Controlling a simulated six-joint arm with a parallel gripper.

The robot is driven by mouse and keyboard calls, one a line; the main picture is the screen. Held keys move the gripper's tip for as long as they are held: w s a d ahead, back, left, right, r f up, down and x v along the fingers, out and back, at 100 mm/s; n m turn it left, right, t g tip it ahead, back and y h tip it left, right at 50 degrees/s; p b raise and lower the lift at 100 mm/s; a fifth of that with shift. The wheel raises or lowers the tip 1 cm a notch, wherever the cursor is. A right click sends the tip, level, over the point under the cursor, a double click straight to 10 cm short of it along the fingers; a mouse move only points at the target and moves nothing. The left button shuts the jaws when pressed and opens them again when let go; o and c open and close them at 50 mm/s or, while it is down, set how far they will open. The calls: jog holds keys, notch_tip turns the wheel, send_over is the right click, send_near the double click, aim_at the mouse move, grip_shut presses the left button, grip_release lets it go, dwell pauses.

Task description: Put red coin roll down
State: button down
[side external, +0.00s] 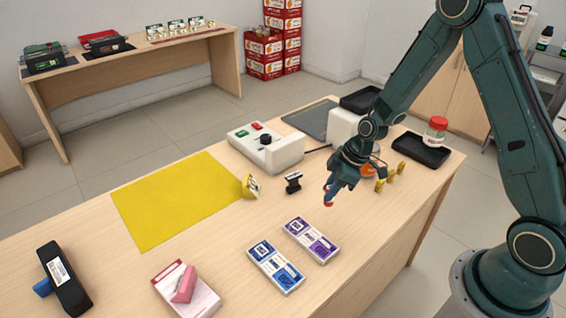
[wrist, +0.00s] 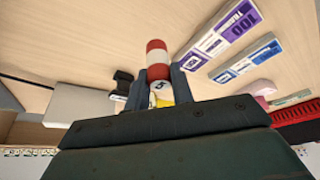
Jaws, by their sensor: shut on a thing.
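My gripper (side external: 332,190) is shut on the red coin roll, above the right part of the counter. In the wrist view the roll (wrist: 157,60), banded red and white, sticks out between the two fingers of my gripper (wrist: 162,88). In the side view only a small red end of the roll (side external: 328,203) shows below the fingertips. The gap between the roll and the counter (side external: 225,235) is hard to judge, but the roll seems held above it.
A purple bundle (side external: 312,240) and a blue bundle (side external: 275,266) lie in front of my gripper. A black stand (side external: 293,183), a yellow item (side external: 251,186) and a yellow mat (side external: 175,200) are to the left. Small yellow pieces (side external: 391,176) stand to the right. Bare wood lies between.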

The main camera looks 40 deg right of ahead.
jog(key=shift+f, duration=0.35)
jog(key=shift+f, duration=1.85)
jog(key=shift+f, duration=0.15)
jog(key=c, duration=1.2)
grip_release()
jog(key=v, duration=1.2)
